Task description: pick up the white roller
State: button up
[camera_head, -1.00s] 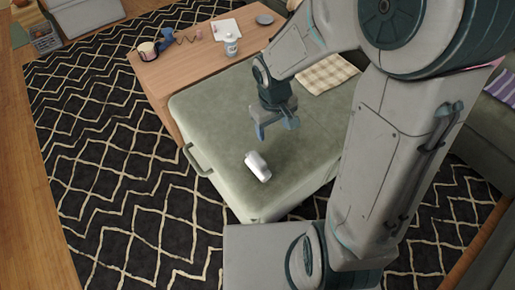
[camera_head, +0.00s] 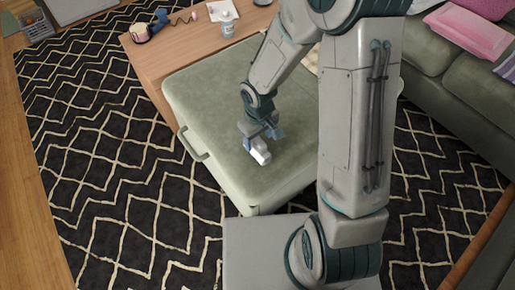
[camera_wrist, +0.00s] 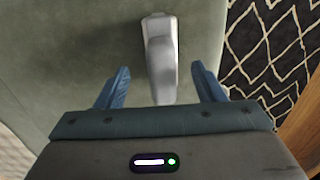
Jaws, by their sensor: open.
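The white roller (camera_head: 260,152) lies on the green ottoman (camera_head: 205,110), close to the ottoman's near side. My gripper (camera_head: 261,138) is low over the ottoman, right at the roller in the head view, and partly covers it. My gripper (camera_wrist: 160,80) is open there, with one blue finger on each side of the roller and a visible gap on both sides. I cannot tell the exact height of the fingers over the cushion.
A green sofa (camera_head: 450,75) stands at the right. A handle (camera_head: 190,143) sticks out from the ottoman's left side. The patterned rug (camera_head: 95,140) at left is clear.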

jog(key=f+b, duration=0.1)
jog(key=f, duration=0.1)
jog(key=f+b, duration=0.1)
jog(key=f, duration=0.2)
jog(key=shift+w+a+f, duration=0.1)
jog(key=shift+w+a, duration=0.05)
jog(key=shift+a, duration=0.05)
jog(key=c, duration=1.1)
jog(key=shift+r, duration=0.6)
notch_tip(320, 180, up, 4)
jog(key=shift+f+p, duration=0.1)
jog(key=shift+p, duration=1)
jog(key=shift+s+d+r, duration=1)
jog(key=shift+s+d, duration=0.35)
jog(key=shift+s, duration=0.05)
jog(key=shift+s+d+r, duration=1.05)
jog(key=shift+s+d, duration=0.3)
jog(key=shift+d, duration=0.05)
jog(key=shift+s+d+r, duration=1)
jog(key=shift+s+d, duration=0.35)
jog(key=shift+s, duration=0.05)
